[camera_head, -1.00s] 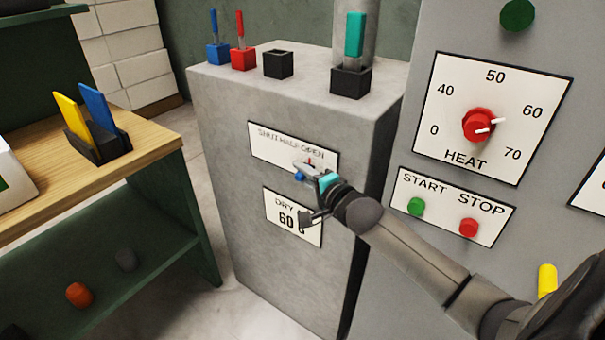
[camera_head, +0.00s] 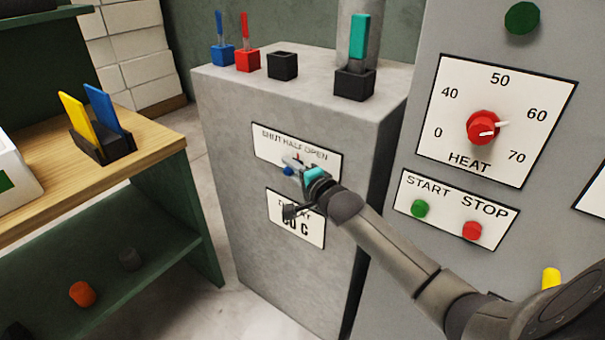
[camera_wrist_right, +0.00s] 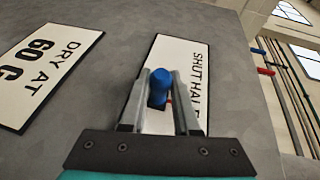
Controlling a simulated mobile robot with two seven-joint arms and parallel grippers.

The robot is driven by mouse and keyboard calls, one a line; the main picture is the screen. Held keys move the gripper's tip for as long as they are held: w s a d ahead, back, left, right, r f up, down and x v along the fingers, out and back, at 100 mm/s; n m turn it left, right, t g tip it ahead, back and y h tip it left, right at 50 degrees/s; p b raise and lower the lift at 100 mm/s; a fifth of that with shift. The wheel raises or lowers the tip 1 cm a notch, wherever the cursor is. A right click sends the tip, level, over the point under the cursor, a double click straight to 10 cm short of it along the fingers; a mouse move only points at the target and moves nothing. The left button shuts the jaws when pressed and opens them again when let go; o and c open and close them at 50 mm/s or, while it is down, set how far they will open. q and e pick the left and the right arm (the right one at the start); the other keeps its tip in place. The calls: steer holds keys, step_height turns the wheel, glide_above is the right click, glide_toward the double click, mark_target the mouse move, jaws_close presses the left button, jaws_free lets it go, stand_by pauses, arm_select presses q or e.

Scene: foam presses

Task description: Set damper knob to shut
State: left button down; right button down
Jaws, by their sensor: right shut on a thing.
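The damper knob (camera_wrist_right: 159,86) is blue and sits on a white plate (camera_head: 327,162) marked SHUT, HALF and OPEN on the front of the grey cabinet. In the head view only a bit of the blue knob (camera_head: 288,170) shows beside my gripper. My right gripper (camera_head: 292,164) is at the plate and shut on the knob. In the right wrist view its two fingers (camera_wrist_right: 160,95) stand on either side of the knob. The fingers cover part of the plate's lettering, and which mark the knob points to is unclear. My left gripper is not in view.
A DRY AT 60 C plate (camera_head: 312,234) is just below, partly behind my gripper. To the right are a red heat knob (camera_head: 482,127), a green start button (camera_head: 419,208) and a red stop button (camera_head: 471,231). A wooden bench (camera_head: 150,143) stands at left.

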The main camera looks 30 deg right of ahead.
mark_target(269, 160)
steer(key=w, duration=0.2)
steer(key=w+a+b, duration=0.1)
steer(key=w, duration=0.1)
steer(key=w+a, duration=0.1)
steer(key=w, duration=0.1)
steer(key=shift+w+a+f, duration=0.15)
steer(key=shift+a, duration=0.1)
steer(key=shift+w+a, duration=0.15)
steer(key=shift+w, duration=0.2)
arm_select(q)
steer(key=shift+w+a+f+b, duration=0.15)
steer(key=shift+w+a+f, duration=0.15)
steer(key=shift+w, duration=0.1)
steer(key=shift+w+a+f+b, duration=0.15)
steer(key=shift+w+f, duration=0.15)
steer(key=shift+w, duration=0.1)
arm_select(e)
steer(key=shift+w+r, duration=0.1)
steer(key=shift+r, duration=0.1)
steer(key=c, duration=0.7)
jaws_free()
steer(key=shift+w+a, duration=0.1)
steer(key=shift+w, duration=0.05)
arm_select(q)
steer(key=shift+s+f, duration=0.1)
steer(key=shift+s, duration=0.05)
arm_select(e)
steer(key=shift+o, duration=0.2)
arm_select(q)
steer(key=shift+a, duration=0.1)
